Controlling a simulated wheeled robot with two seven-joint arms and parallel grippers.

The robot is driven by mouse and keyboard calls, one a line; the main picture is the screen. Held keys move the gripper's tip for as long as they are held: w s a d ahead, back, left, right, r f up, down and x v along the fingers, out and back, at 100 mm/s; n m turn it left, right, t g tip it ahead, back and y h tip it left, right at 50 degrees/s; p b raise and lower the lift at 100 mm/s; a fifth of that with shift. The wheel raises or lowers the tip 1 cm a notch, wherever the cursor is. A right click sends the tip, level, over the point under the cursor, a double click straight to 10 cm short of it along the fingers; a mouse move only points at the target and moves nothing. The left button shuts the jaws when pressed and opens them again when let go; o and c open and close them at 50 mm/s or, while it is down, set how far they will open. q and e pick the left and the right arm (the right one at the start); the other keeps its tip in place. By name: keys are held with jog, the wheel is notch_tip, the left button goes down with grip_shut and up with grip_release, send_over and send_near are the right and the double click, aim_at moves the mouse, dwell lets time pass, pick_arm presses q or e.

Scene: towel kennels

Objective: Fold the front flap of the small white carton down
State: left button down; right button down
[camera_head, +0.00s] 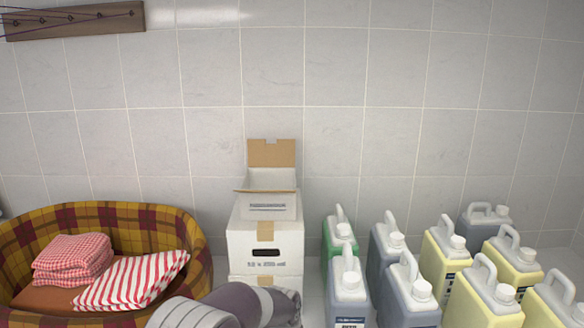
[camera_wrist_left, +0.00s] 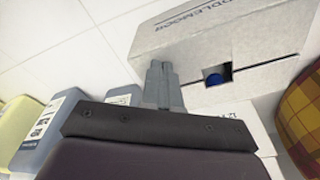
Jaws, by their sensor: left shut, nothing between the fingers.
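The small white carton (camera_head: 267,207) stands on top of a stack of white boxes in the head view. Its tan back flap (camera_head: 271,153) stands upright against the wall side. A thin tan flap edge runs along the carton's front top and juts out left; I cannot tell its exact fold. My left arm comes in at the bottom of the head view, where its fingertips do not show. In the left wrist view my left gripper (camera_wrist_left: 160,82) is shut and empty, in front of white box faces. My right gripper is not in view.
Below the carton is a larger white box (camera_head: 285,243) with a hand hole. A plaid basket (camera_head: 190,245) with towels stands left. Several jugs (camera_head: 447,255) crowd the right. The wrist view shows a printed box (camera_wrist_left: 180,35) with something blue in its hole. The tiled wall is behind.

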pick_arm(q)
notch_tip(320, 180, up, 8)
jog(key=p, duration=0.6)
